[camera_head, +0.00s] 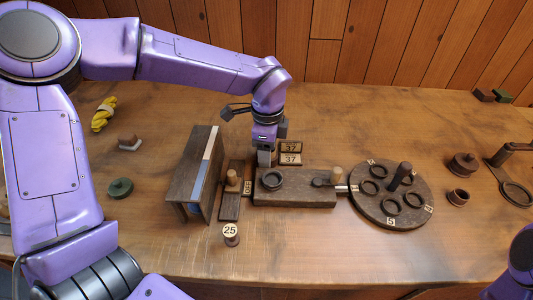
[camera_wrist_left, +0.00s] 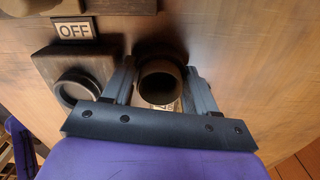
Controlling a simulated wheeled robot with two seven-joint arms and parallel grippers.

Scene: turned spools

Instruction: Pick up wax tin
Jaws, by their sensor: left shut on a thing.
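My left gripper (camera_head: 265,158) reaches down behind the dark brown block with a ring on it (camera_head: 300,190). In the left wrist view the left gripper (camera_wrist_left: 161,92) is shut on a dark brown round piece (camera_wrist_left: 160,82) with a hollow top, one finger on each side. I cannot tell whether this piece is the wax tin, as no name shows on it. In the head view the fingers and wrist largely hide it. A green round lidded piece (camera_head: 120,188) stands apart at left. My right gripper is out of view.
A brown stand (camera_head: 193,172) and a peg marked 25 (camera_head: 231,235) are left of the block. Two plates marked 37 (camera_head: 290,153) are close behind it. A numbered round turntable (camera_head: 390,217) and brown turned pieces (camera_head: 463,163) are at right. The front table edge is mostly clear.

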